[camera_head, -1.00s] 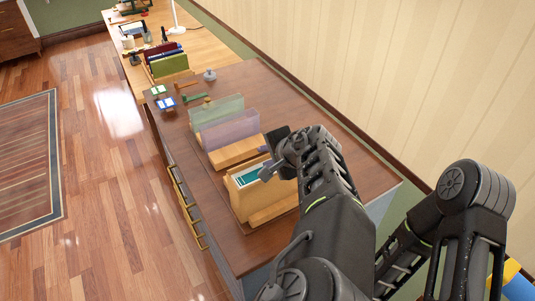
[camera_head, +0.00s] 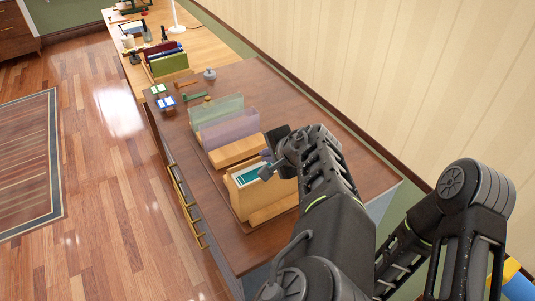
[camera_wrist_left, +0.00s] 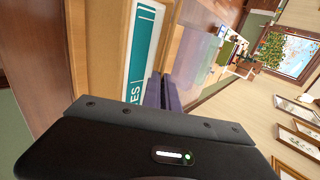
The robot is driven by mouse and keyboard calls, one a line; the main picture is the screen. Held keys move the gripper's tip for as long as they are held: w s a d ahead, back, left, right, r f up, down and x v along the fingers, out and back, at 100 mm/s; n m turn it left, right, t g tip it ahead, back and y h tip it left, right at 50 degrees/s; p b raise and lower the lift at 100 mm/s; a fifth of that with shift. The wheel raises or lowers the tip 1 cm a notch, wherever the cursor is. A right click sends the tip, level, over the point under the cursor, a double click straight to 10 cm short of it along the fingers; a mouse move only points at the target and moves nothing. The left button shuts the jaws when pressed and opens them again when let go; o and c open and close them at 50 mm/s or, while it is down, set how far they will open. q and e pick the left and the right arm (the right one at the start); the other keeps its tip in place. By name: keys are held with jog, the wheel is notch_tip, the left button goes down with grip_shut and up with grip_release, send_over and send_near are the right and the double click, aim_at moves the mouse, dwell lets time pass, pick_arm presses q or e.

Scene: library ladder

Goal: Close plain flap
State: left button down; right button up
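A pale wooden box (camera_head: 243,203) stands on the brown cabinet top and holds a teal and white item (camera_head: 250,174). The item also shows close up in the left wrist view (camera_wrist_left: 141,52), with white lettering. A plain wooden flap (camera_head: 237,150) extends from the far side of the box, and another (camera_head: 274,210) from its near side. I cannot tell which is the plain flap. My left gripper (camera_head: 267,155) is at the box's right far corner, beside the far flap. Its fingers (camera_wrist_left: 164,91) are together with nothing visible between them; contact with the flap is unclear. My right gripper is out of view.
Translucent purple (camera_head: 230,131) and green (camera_head: 217,110) panels stand upright beyond the box. Small items and a row of books (camera_head: 168,62) are farther back. The striped wall (camera_head: 400,80) borders the right. The cabinet top's near end (camera_head: 240,258) is clear.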

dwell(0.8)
pick_arm(q)
jog(key=shift+s+f+t+y+b, duration=0.1)
jog(key=shift+f+t+y+b, duration=0.3)
jog(key=shift+b, duration=0.6)
jog(key=shift+d+b, duration=0.15)
jog(key=shift+b, duration=0.15)
jog(key=shift+r+t, duration=0.15)
jog(key=shift+t, duration=0.15)
jog(key=c, duration=1.6)
grip_release()
jog(key=shift+c, duration=0.2)
jog(key=shift+r, duration=0.1)
jog(key=shift+s+r+p, duration=0.15)
jog(key=shift+s+p, duration=0.05)
jog(key=shift+p, duration=0.15)
jog(key=p+v, duration=0.2)
jog(key=v, duration=0.4)
jog(key=shift+d, duration=0.2)
jog(key=shift+s+d+r, duration=0.2)
jog(key=shift+s+r, duration=0.1)
jog(key=shift+s, duration=0.1)
